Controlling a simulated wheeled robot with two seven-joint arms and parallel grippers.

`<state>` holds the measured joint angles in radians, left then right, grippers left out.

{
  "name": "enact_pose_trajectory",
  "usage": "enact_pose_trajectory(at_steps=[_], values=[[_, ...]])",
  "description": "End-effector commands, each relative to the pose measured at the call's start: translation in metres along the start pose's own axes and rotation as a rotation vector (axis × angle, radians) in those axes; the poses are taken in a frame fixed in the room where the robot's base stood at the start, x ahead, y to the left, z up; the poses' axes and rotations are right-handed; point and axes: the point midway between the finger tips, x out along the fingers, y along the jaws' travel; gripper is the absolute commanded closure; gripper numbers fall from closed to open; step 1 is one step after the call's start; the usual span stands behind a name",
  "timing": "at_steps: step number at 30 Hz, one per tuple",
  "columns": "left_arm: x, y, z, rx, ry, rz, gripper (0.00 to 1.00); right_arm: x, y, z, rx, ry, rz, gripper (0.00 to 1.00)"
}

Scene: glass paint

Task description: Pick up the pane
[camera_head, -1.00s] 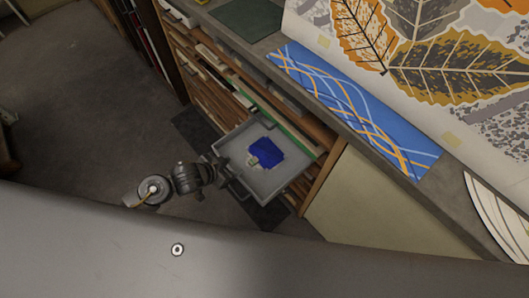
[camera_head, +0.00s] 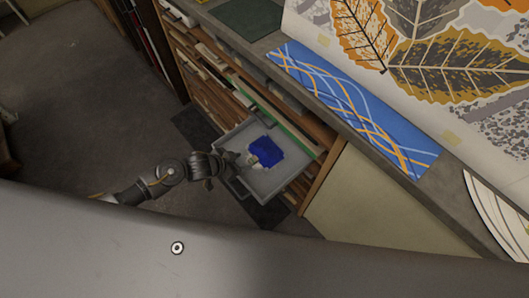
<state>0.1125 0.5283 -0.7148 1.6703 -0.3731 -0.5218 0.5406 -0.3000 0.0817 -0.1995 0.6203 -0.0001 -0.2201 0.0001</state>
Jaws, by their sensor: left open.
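A flat blue pane (camera_head: 352,107) with light-blue and orange curved lines lies on the grey counter, right of the drawer. A deep-blue piece (camera_head: 266,151) and a small pale item (camera_head: 252,160) beside it lie in the open grey drawer (camera_head: 270,188). I cannot tell whether the blue piece is glass or cloth. My left gripper (camera_head: 229,164) is open at the drawer's left edge, close to the pale item and apart from the patterned pane. Its fingertips are small and hard to make out. My right gripper is not in view.
The drawer juts out from a wooden cabinet with several shelves (camera_head: 205,85). A large leaf-patterned sheet (camera_head: 440,70) covers the counter's far side. A dark green mat (camera_head: 246,17) lies at the counter's upper end. The floor (camera_head: 85,90) at left is clear.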

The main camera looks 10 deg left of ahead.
Motion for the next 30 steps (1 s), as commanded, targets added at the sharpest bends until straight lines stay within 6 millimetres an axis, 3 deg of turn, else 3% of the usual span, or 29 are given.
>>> enact_pose_trajectory(at_steps=[10,20,30], values=[[0.044,0.002,0.002,-0.001,0.000,0.000,0.51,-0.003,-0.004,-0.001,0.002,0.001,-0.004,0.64],[0.051,0.002,0.002,0.000,0.001,-0.001,0.51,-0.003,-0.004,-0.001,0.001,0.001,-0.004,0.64],[0.051,0.002,0.002,0.000,0.000,-0.001,0.94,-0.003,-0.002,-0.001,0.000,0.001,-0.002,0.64]])
